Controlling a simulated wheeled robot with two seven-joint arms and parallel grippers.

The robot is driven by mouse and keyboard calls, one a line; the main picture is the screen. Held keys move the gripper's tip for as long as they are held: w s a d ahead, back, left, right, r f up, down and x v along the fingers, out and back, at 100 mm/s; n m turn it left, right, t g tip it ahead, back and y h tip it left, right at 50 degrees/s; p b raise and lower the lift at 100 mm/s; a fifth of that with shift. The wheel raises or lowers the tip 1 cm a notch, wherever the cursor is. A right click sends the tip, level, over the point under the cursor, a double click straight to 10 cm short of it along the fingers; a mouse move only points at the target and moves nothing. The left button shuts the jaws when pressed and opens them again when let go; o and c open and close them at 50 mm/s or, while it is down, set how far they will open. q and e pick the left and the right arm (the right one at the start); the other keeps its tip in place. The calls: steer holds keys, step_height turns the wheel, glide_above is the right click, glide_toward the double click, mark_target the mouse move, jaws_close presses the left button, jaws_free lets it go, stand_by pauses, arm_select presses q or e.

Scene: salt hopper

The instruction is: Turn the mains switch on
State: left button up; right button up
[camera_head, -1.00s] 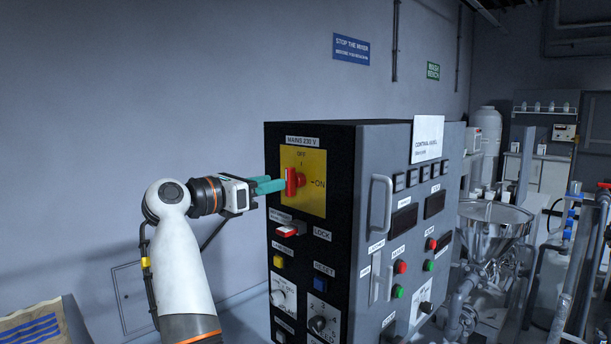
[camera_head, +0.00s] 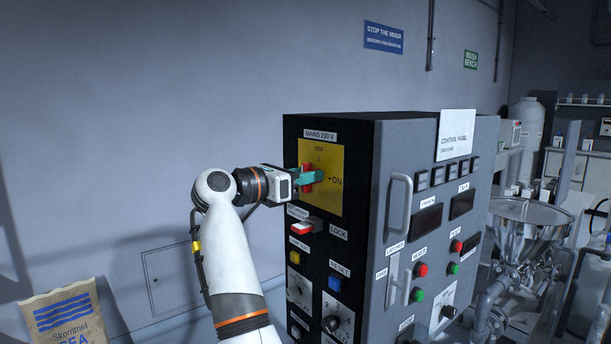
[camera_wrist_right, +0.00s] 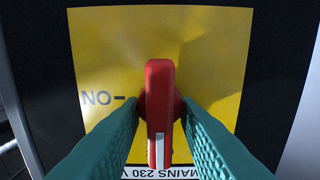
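The mains switch is a red rotary handle (camera_head: 307,173) on a yellow plate (camera_head: 333,203) at the upper left of the black panel face. In the right wrist view, which shows the panel upside down, the handle (camera_wrist_right: 160,105) stands upright, its white mark towards the "MAINS 230 V" label and ON off to the side. My right gripper (camera_head: 309,178) reaches in from the left. Its teal fingers (camera_wrist_right: 160,125) lie on either side of the handle, with a narrow gap showing on each side. The OFF lettering is hidden in the wrist view. My left gripper is not in view.
Below the switch are a red LOCK switch (camera_head: 304,228), a yellow button (camera_head: 294,258) and a blue reset button (camera_head: 334,283). A grey door with a handle (camera_head: 399,205) adjoins the panel face.

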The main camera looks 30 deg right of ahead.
steer(key=m+b, duration=0.3)
steer(key=shift+s+f, duration=0.1)
steer(key=shift+f, duration=0.1)
steer(key=m+b, duration=0.3)
steer(key=m, duration=0.1)
steer(key=shift+s+m, duration=0.1)
steer(key=shift+m, duration=0.2)
steer(key=m+b, duration=0.2)
steer(key=m, duration=0.3)
steer(key=shift+s+m, duration=0.1)
steer(key=shift+m, duration=0.2)
steer(key=m+b, duration=0.1)
steer(key=m, duration=0.3)
steer(key=shift+m, duration=0.3)
steer(key=o, duration=0.6)
steer(key=shift+d+f, duration=0.1)
steer(key=shift+d, duration=0.05)
steer(key=a, duration=0.4)
steer(key=a+b, duration=0.1)
steer(key=a, duration=0.3)
steer(key=s+a, duration=0.1)
steer(key=a, duration=0.3)
steer(key=shift+b, duration=0.35)
